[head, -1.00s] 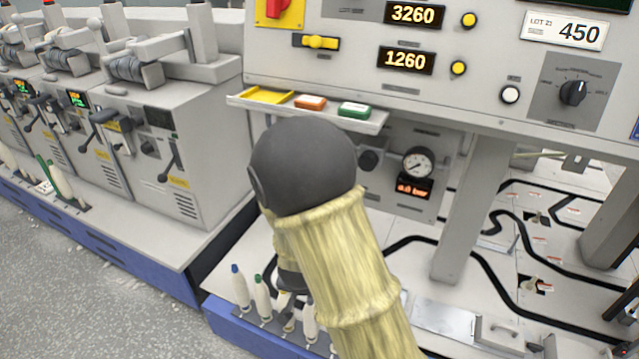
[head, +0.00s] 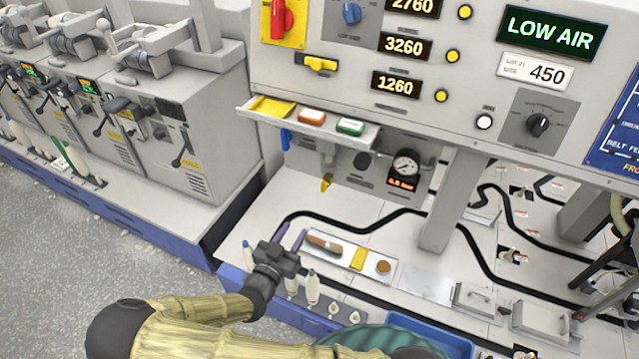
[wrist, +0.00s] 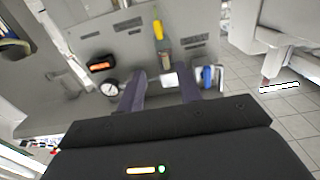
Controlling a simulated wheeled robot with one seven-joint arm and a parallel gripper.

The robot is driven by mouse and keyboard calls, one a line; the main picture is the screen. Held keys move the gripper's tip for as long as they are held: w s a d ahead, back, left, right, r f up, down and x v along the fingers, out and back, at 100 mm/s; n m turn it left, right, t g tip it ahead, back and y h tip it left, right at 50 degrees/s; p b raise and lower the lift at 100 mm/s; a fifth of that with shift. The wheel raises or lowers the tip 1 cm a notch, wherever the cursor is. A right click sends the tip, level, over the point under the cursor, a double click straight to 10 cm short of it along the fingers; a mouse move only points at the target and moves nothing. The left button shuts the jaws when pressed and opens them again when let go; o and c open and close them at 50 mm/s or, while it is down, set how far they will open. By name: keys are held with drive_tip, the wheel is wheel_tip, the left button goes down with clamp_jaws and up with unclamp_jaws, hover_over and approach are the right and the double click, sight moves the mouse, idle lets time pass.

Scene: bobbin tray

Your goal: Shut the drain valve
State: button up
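A small yellow lever (head: 326,184), which looks like the drain valve's handle, hangs below a grey bowl-shaped part (head: 327,158) on the panel under the shelf. The lever also shows in the wrist view (wrist: 158,28), beyond my fingers. Which setting it is in, I cannot tell for certain. A blue lever (head: 285,139) is to its left, and it shows too in the wrist view (wrist: 207,76). My gripper (head: 292,238) is in front of and below the yellow lever, apart from it. In the wrist view my two fingers (wrist: 160,88) stand apart with nothing held between them.
A shelf (head: 365,138) with coloured blocks overhangs the panel. A round gauge (head: 406,166) sits to the right above a small lit readout. A tray (head: 335,247) with tools lies on the deck near my gripper, and several white bobbins (head: 312,290) stand at the front edge.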

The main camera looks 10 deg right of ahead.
sight(322, 186)
drive_tip(key=shift+f, duration=0.1)
drive_tip(key=p+x, duration=0.2)
drive_tip(key=x, duration=1.5)
drive_tip(key=shift+w+d, duration=0.2)
drive_tip(key=shift+f, duration=0.1)
clamp_jaws()
